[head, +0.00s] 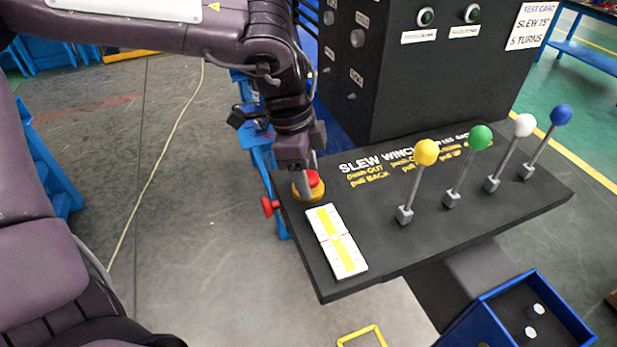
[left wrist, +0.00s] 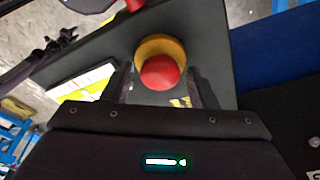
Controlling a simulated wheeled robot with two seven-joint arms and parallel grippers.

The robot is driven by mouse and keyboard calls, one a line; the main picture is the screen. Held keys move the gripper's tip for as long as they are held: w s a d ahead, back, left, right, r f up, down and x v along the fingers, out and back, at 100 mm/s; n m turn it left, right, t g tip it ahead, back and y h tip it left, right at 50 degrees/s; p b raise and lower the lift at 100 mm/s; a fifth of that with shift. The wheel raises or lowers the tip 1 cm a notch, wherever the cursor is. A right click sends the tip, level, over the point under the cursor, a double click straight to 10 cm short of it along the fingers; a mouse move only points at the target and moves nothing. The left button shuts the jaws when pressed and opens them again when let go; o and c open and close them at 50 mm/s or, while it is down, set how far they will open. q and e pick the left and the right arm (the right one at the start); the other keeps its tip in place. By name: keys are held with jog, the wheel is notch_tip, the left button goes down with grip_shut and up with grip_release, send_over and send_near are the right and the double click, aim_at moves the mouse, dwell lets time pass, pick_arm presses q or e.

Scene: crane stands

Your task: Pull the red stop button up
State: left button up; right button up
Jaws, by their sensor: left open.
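The red stop button (head: 313,178) sits on a round yellow base (head: 309,193) at the left end of the dark control panel (head: 400,245). My left gripper (head: 307,180) points down over the button and partly covers it. In the left wrist view the red button (left wrist: 160,72) and yellow base (left wrist: 149,47) lie between the two fingers of the open left gripper (left wrist: 161,88). I cannot tell whether the fingers touch the button. My right gripper is not in view.
A white and yellow card (head: 337,241) lies close to the button. Levers with yellow (head: 426,152), green (head: 480,137), white (head: 524,125) and blue (head: 561,114) knobs stand to the right. A red knob (head: 270,206) sticks out at the panel's left edge. A dark cabinet (head: 420,90) rises behind.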

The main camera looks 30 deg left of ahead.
pick_arm(q)
jog(key=c, duration=0.7)
jog(key=shift+r, duration=0.1)
jog(key=shift+c, duration=0.2)
jog(key=shift+r, duration=0.2)
jog(key=shift+r+p, duration=0.35)
jog(key=shift+r, duration=0.05)
jog(key=o, duration=0.9)
jog(key=shift+c, duration=0.2)
jog(key=shift+r, duration=0.1)
